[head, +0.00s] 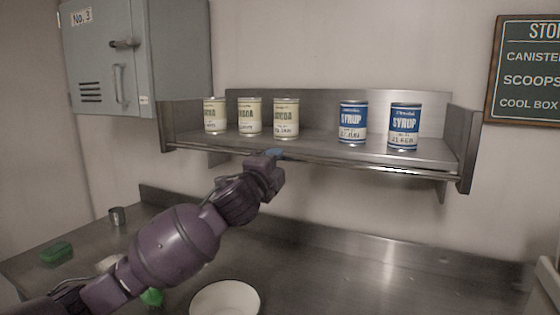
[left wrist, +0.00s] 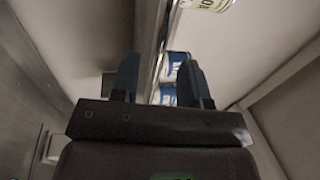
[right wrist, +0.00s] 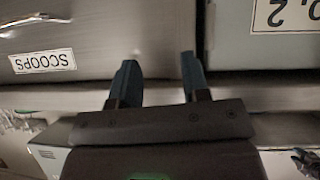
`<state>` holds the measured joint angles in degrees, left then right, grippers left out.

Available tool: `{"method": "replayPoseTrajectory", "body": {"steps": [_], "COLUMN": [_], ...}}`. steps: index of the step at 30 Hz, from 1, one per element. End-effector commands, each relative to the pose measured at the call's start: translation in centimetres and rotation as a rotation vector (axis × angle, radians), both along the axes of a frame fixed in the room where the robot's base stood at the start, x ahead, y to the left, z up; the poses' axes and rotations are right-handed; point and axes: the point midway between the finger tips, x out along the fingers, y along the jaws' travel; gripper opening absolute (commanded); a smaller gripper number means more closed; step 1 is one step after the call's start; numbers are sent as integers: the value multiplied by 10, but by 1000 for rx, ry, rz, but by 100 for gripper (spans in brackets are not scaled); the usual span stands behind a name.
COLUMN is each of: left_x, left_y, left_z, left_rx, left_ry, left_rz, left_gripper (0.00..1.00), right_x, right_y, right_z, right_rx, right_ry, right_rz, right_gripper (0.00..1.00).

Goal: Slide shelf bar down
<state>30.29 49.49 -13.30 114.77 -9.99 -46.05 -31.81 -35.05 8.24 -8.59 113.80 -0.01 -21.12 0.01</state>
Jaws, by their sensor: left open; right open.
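The shelf bar (head: 362,167) is a thin metal rod along the front edge of the steel shelf (head: 325,146), at the height of the shelf board. My left gripper (head: 277,153) is at the bar, left of its middle, its blue fingertips partly hidden behind the hand. In the left wrist view its fingers (left wrist: 160,75) are apart, and the bar and shelf edge (left wrist: 158,60) run between them. I cannot tell whether they touch the bar. My right gripper (right wrist: 158,65) is open and empty and shows only in the right wrist view.
Cocoa cans (head: 250,116) and two blue syrup cans (head: 353,122) stand on the shelf. A grey locker (head: 140,55) hangs at left. Below, a steel counter (head: 350,270) holds a white bowl (head: 226,299). A drawer labelled SCOOPS (right wrist: 100,35) is near my right gripper.

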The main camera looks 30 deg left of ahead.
Motion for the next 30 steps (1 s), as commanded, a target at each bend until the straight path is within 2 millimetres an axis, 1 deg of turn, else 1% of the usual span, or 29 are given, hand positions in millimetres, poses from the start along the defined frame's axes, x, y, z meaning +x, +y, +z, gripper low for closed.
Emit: {"method": "replayPoseTrajectory", "body": {"steps": [1,6,9,12,18,30], "left_x": [-10,-38,-51,-61,-68,-68], "left_y": [0,-2,-3,-3,-4,-4], "left_z": [-4,-9,-11,-13,-13,-13], "left_rx": [0,1,0,0,0,0], "left_ry": [1,1,1,0,-1,-1], "left_rz": [0,0,0,0,0,0], "left_gripper": [41,41,41,41,41,41], "right_x": [1,4,7,10,11,3], "right_y": [0,1,1,2,3,1], "right_z": [-2,-2,-2,-1,-1,-6], "right_rx": [0,0,1,1,2,2], "right_ry": [-2,-10,-16,-22,-25,-7], "right_rz": [0,2,4,5,6,1], "right_gripper": [43,43,43,43,43,43]}}
